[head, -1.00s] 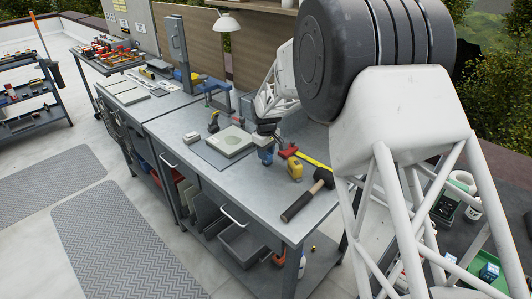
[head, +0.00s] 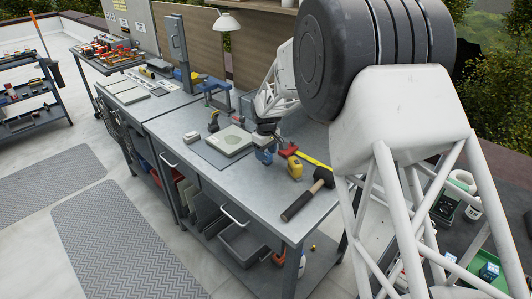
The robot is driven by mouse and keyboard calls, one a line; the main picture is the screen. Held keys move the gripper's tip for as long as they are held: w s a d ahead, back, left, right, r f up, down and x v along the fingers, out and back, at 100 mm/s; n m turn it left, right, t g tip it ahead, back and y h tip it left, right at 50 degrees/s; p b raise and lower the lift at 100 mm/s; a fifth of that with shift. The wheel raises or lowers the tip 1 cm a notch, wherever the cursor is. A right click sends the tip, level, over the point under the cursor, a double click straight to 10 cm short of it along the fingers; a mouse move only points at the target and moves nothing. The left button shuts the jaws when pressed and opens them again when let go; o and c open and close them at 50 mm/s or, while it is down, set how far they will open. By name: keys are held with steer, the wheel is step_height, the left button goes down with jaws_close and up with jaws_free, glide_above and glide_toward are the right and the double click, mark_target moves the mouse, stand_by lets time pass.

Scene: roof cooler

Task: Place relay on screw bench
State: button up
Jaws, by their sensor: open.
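The grey metal workbench (head: 205,180) runs through the middle of the head view, and I take it as the screw bench. My gripper (head: 264,157) is dark with blue fingers and points down, low over the bench top. It is open, with nothing visible between its fingers. It is right of a pale square plate (head: 231,141) on a dark mat and just left of a red and yellow tool (head: 293,168). I cannot tell for certain which item is the relay. A small white block (head: 192,137) lies on the bench left of the plate.
A black-headed hammer (head: 303,200) lies near the bench's front right edge. A lamp (head: 227,22) and a blue vise-like tool (head: 213,88) are behind. At the lower right, a green tray (head: 462,277) holds a small teal item (head: 489,271). The bench's front middle is clear.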

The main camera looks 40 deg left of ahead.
mark_target(267, 154)
step_height(267, 154, up, 12)
stand_by(0.6)
stand_by(0.8)
